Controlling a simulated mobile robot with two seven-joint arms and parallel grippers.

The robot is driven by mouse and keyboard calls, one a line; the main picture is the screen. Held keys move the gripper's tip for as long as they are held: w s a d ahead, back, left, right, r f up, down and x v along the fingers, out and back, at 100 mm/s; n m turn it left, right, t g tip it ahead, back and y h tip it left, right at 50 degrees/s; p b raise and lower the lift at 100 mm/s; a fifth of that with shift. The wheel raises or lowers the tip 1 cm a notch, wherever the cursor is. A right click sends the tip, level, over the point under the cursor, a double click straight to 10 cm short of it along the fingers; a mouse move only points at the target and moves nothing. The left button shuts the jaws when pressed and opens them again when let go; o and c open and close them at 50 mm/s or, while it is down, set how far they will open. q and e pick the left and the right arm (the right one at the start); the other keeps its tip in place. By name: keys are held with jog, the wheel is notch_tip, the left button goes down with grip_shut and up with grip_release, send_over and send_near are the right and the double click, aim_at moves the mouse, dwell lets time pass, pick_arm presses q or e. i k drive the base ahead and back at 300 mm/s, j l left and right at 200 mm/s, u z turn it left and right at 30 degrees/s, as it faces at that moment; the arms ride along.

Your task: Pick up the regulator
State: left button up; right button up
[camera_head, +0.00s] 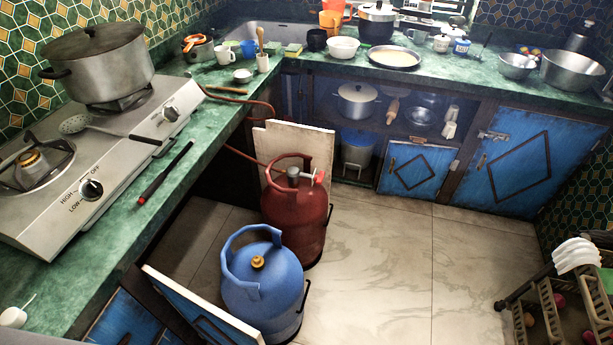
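The regulator (305,174) is a small grey fitting with a red knob at its right end. It sits at the top of the red gas cylinder (297,215), inside the cylinder's collar ring. The red cylinder stands upright on the floor in front of an open whitish cabinet door. A blue gas cylinder (262,295) stands nearer, with a bare brass valve (257,262) on top. A reddish hose (240,154) runs from under the counter toward the red cylinder; its joint with the regulator is too small to make out. Neither of my grippers is in view.
A gas hotplate (125,150) with a large pot (98,62) stands on the green counter at left. An open cabinet door (200,305) is beside the blue cylinder. A rack (560,305) stands at lower right. The tiled floor (400,260) right of the cylinders is clear.

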aim_at(293, 174)
jog(key=i+l+u, duration=0.25)
jog(key=l, duration=0.15)
jog(key=l+u, duration=0.3)
jog(key=i+l+u, duration=0.4)
jog(key=l, duration=0.2)
jog(key=i+l+u, duration=0.45)
jog(key=l, duration=0.3)
jog(key=i+l+u, duration=0.2)
jog(key=l, duration=0.2)
jog(key=l+u, duration=0.2)
jog(key=l, duration=0.2)
jog(key=l+u, duration=0.2)
jog(key=l, duration=0.55)
jog(key=i+l, duration=0.15)
jog(key=l, duration=0.15)
jog(key=u, duration=0.05)
